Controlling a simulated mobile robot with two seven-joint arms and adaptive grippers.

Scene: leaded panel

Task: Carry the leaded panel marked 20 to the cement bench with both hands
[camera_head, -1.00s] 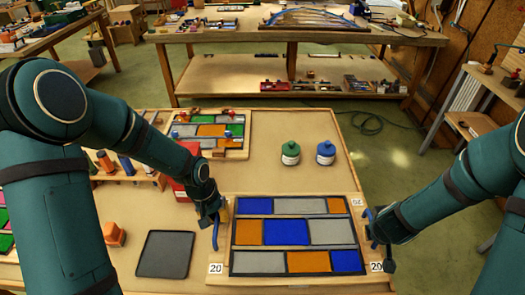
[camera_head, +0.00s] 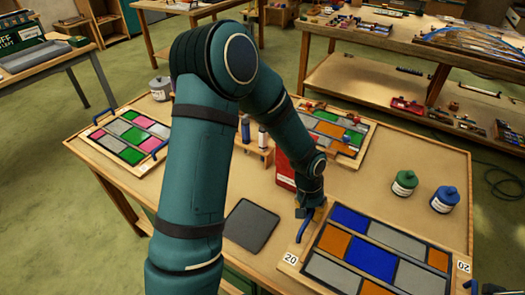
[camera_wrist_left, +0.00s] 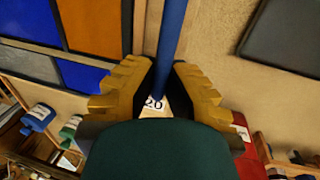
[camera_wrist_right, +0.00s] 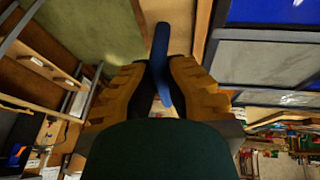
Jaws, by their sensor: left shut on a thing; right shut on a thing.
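The leaded panel marked 20 (camera_head: 372,258) has blue, orange and grey panes on a wooden board with "20" labels and a blue handle at each end. It is at the table's near right in the head view, partly cut off by the bottom edge. My left gripper (camera_head: 307,210) is shut on the left blue handle (camera_head: 304,228); the left wrist view shows this handle (camera_wrist_left: 171,35) between the fingers. My right gripper (camera_wrist_right: 160,75) is shut on the right blue handle (camera_wrist_right: 161,45) in the right wrist view and is out of the head view. I cannot tell whether the board touches the table.
A dark grey pad (camera_head: 251,225) lies left of the panel. Green (camera_head: 404,184) and blue (camera_head: 445,199) bottles stand behind it. Two other panels, one pink and green (camera_head: 132,136), one multicoloured (camera_head: 335,130), lie farther back. Other benches stand behind, with green floor between.

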